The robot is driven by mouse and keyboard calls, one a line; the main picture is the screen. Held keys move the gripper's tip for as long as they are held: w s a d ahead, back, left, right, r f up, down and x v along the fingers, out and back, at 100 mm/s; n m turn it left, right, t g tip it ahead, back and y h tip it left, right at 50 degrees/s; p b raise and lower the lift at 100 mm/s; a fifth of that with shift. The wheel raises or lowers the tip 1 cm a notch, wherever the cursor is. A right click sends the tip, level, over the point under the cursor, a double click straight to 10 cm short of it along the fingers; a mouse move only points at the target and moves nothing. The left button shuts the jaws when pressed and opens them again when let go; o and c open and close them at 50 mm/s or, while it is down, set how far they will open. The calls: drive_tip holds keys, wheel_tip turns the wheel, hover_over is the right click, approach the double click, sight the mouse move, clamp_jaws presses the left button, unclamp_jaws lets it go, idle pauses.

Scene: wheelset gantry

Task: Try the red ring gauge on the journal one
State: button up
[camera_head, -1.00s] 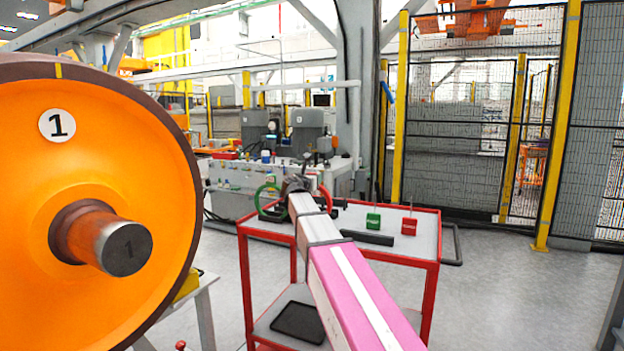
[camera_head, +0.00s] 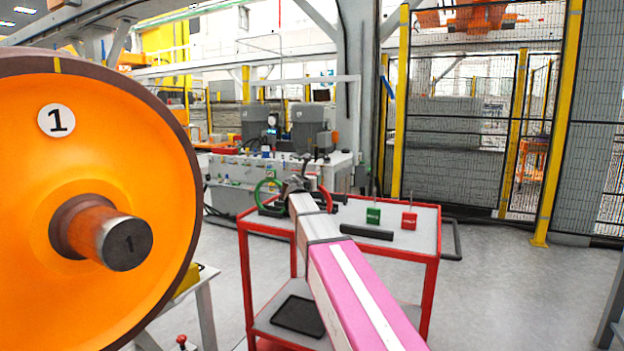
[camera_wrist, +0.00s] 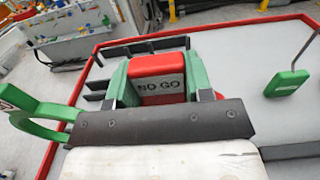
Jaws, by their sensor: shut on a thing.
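The red ring gauge (camera_head: 327,200) shows as a red arc beside my gripper (camera_head: 298,184), over the far left of the red-edged cart. In the wrist view, my gripper (camera_wrist: 160,72) has its green-sided fingers shut on a red block (camera_wrist: 166,64) marked NO GO. The ring itself is mostly hidden there. Journal one (camera_head: 124,243) is the bare metal shaft end marked 1, sticking out of the orange wheel (camera_head: 150,150) at left. My gripper is well apart from it, to the right and farther off.
A green ring gauge (camera_head: 262,190) is at the cart's left end and also shows in the wrist view (camera_wrist: 38,122). A green block (camera_head: 373,216) and a red block (camera_head: 409,220) stand on the cart top (camera_head: 425,232). Open floor (camera_head: 500,300) lies right of it, before mesh fencing.

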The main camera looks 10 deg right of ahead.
drive_tip(key=o, duration=1)
drive_tip(key=shift+o, duration=0.2)
drive_tip(key=shift+f, duration=0.1)
drive_tip(key=v, duration=1)
drive_tip(key=shift+s+a, duration=0.2)
drive_tip(key=shift+s, duration=0.15)
